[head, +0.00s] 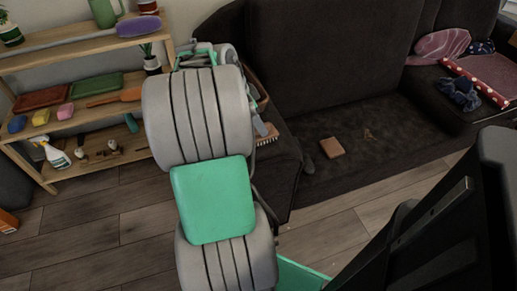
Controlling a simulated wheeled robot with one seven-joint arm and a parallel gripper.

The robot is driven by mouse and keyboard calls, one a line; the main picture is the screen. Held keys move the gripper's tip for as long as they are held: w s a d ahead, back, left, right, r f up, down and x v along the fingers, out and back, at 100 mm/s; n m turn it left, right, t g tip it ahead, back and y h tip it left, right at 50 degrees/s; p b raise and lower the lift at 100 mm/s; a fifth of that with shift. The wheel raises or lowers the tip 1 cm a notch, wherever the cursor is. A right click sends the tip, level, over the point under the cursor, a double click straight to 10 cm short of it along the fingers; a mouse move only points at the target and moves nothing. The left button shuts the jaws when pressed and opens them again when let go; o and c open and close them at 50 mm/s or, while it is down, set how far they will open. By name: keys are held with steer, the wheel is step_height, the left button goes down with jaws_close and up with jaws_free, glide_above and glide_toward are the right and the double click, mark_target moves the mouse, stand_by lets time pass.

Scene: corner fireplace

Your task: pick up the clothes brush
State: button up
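A brush with a wooden back and pale bristles (267,139), which looks like the clothes brush, lies on the near end of the dark sofa, just right of my arm. Part of it is hidden behind my arm. My gripper (261,122) is mostly hidden behind my own arm links. A grey tip that seems to be part of it shows right at the brush, but I cannot tell whether it touches. I cannot see both fingers or whether they are open or shut.
A wooden shelf unit (88,128) on the left holds several small items. The dark sofa (350,117) fills the right, with a small tan block (332,147) on its seat and cushions (440,45) farther right. The wooden floor (110,240) in front is clear.

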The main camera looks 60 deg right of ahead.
steer(key=b+x, duration=0.1)
steer(key=x, duration=0.2)
steer(key=b+x, duration=0.1)
steer(key=x, duration=0.3)
steer(key=shift+w+a+f, duration=0.1)
steer(key=shift+w, duration=0.15)
steer(key=c, duration=1.5)
steer(key=shift+c, duration=0.2)
steer(key=shift+r+p, duration=0.35)
steer(key=shift+r, duration=0.35)
steer(key=r, duration=0.2)
steer(key=r+p, duration=0.1)
steer(key=shift+s+a, duration=0.15)
steer(key=shift+a, duration=0.1)
steer(key=s+a+r+p, duration=0.2)
steer(key=s+a+r, duration=0.5)
steer(key=a, duration=0.4)
steer(key=shift+s+r+p, duration=0.35)
steer(key=shift+r+p, duration=0.05)
steer(key=shift+r, duration=0.5)
